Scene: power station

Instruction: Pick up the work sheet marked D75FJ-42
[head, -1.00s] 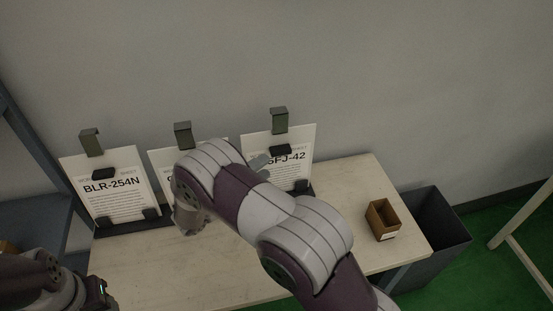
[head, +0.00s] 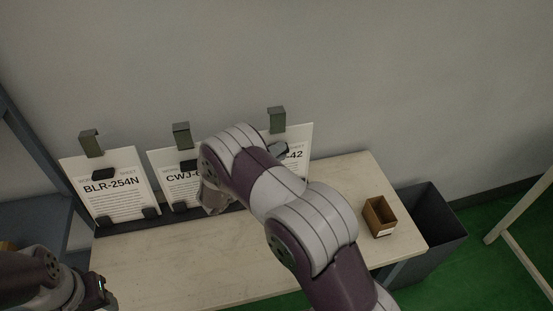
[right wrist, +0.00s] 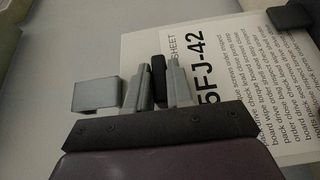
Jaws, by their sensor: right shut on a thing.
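The work sheet ending in 5FJ-42 (head: 299,138) is the rightmost of three white sheets in the head view. It stands leaning at the back of the table, with a black tab near its top. My arm covers its lower left part and the start of its marking. In the right wrist view the sheet (right wrist: 235,95) shows sideways. My right gripper (right wrist: 157,84) is shut on its black tab (right wrist: 158,68), one grey finger on each side. In the head view my right gripper (head: 278,149) is mostly hidden. My left gripper (head: 101,291) is low at the left, its jaws unclear.
Sheets BLR-254N (head: 112,200) and CWJ (head: 168,160) stand to the left. Grey clips hang above each sheet. A small open brown box (head: 380,217) sits at the table's right end, beside a dark bin (head: 440,225). The table (head: 170,270) is clear in front.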

